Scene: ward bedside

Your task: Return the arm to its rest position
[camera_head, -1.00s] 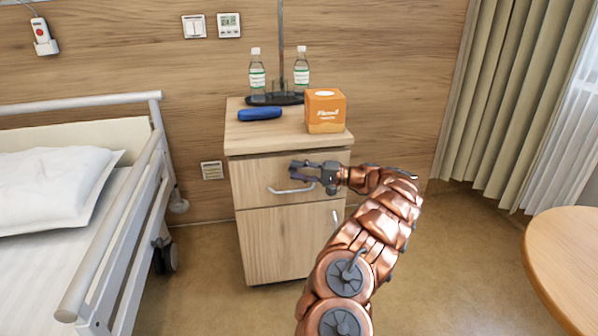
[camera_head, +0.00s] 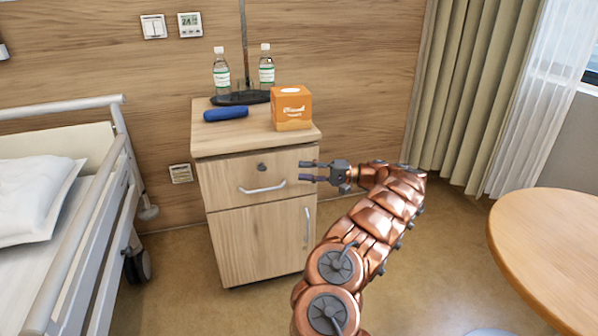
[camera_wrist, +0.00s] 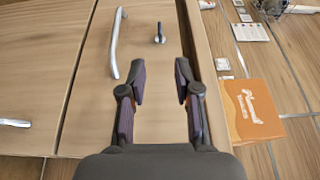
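My gripper (camera_head: 313,172) is open and empty in the head view, at the right front of the bedside cabinet (camera_head: 257,245). Its fingers point left, level with the drawer. In the wrist view my gripper (camera_wrist: 160,90) shows two spread fingers with nothing between them. Beyond them are the drawer front, the drawer handle (camera_wrist: 117,45) and a small lock with a key (camera_wrist: 159,34). The drawer looks shut. The drawer handle also shows in the head view (camera_head: 262,189), left of the fingertips and apart from them.
On the cabinet top stand an orange tissue box (camera_head: 291,108), a blue case (camera_head: 226,114) and two bottles, one at left (camera_head: 221,72) and one at right (camera_head: 266,68). A bed (camera_head: 75,230) is at left, a round table (camera_head: 555,240) at right. Floor between is open.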

